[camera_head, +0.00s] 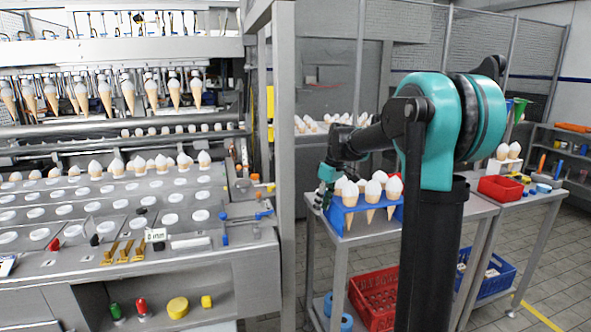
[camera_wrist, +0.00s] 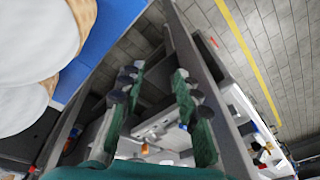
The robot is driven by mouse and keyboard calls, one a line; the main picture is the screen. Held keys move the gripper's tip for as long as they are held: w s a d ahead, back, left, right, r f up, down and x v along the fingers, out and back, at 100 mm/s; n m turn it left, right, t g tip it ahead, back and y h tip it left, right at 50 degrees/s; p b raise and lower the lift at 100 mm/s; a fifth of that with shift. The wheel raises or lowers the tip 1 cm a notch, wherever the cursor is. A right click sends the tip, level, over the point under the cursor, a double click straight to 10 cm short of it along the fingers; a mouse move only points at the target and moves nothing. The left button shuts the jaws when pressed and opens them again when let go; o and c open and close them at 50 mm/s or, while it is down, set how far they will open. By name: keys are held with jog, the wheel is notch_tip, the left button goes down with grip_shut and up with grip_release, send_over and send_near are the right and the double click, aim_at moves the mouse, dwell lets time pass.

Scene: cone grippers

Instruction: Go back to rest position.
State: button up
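My gripper (camera_head: 324,186) is at the left end of a blue rack (camera_head: 342,219) on the metal table. The rack holds several ice cream cones with white tops (camera_head: 373,193). In the wrist view my gripper (camera_wrist: 157,88) shows two green-padded fingers standing apart, with nothing between them. The blue rack (camera_wrist: 105,35) and large, close white cone tops (camera_wrist: 38,40) fill the left side of that view. The fingers look beside the rack; whether they touch it I cannot tell.
A machine (camera_head: 130,265) with rows of cones stands at left, with a grey post (camera_head: 285,130) beside it. The metal table (camera_head: 455,215) carries the rack and a red bin (camera_head: 500,188). Red (camera_head: 375,295) and blue crates (camera_head: 490,275) are below. Tiled floor is open at right.

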jog(key=s+d+f+m+t, duration=0.1)
jog(key=s+d+f+m, duration=0.2)
jog(key=s, duration=0.6)
jog(key=s+d+f+m+t+h, duration=0.1)
jog(key=s+d+f+m, duration=0.2)
jog(key=s+f, duration=0.5)
jog(key=s+d+f+m+t+h, duration=0.1)
jog(key=s+d+f+m, duration=0.3)
jog(key=s, duration=0.8)
notch_tip(320, 180, down, 2)
jog(key=shift+s+f, duration=0.1)
jog(key=shift+s, duration=0.05)
